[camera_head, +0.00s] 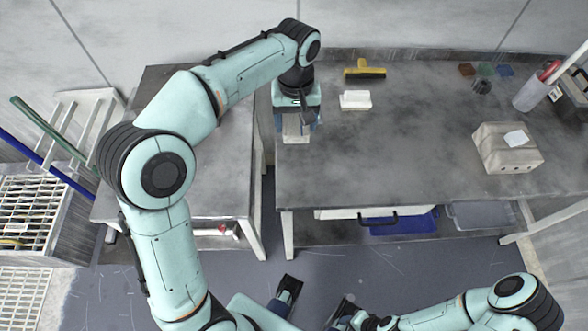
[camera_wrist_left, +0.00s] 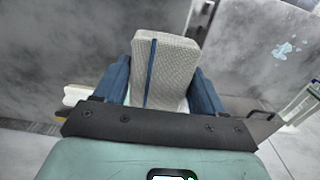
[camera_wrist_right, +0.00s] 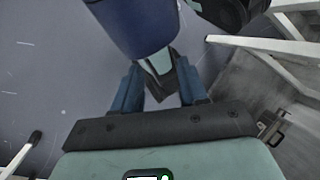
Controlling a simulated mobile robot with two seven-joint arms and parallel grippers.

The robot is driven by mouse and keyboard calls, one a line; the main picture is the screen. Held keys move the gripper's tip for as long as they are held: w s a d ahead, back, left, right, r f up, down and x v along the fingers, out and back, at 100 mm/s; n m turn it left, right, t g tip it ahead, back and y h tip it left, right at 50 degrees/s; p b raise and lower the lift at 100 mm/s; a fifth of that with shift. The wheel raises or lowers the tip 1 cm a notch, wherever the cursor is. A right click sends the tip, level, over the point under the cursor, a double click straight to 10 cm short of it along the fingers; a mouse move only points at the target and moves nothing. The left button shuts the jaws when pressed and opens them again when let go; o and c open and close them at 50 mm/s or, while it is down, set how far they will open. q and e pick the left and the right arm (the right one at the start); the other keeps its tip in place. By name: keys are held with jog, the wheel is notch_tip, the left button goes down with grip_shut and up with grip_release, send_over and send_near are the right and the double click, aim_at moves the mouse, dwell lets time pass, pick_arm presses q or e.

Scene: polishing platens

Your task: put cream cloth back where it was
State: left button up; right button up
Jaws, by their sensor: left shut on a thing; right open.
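The cream cloth (camera_head: 296,130) is a folded pad held in my left gripper (camera_head: 297,120), over the left end of the large grey table. In the left wrist view, the cloth (camera_wrist_left: 178,65) stands out between the two blue fingers, with a dark blue stripe along its face. My left gripper is shut on it. I cannot tell whether the cloth touches the table. My right gripper (camera_wrist_right: 158,92) is open, low down away from the table, with a dark blue cylinder in front of its camera.
The grey table (camera_head: 400,160) has a white block (camera_head: 356,100), a yellow-topped brush (camera_head: 365,71) and a beige box (camera_head: 495,155) with a pale piece on top. Small coloured blocks (camera_head: 486,70) lie at the back right. A lower bench (camera_head: 225,165) stands left across a gap.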

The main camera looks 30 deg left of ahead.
aim_at(296, 169)
pick_arm(q)
notch_tip(296, 169, down, 18)
jog(key=b, duration=0.3)
jog(key=shift+f, duration=0.2)
jog(key=shift+f, duration=0.15)
jog(key=o, duration=0.9)
jog(key=shift+r, duration=0.4)
notch_tip(296, 169, up, 12)
jog(key=shift+f+p, duration=0.2)
jog(key=shift+p, duration=0.85)
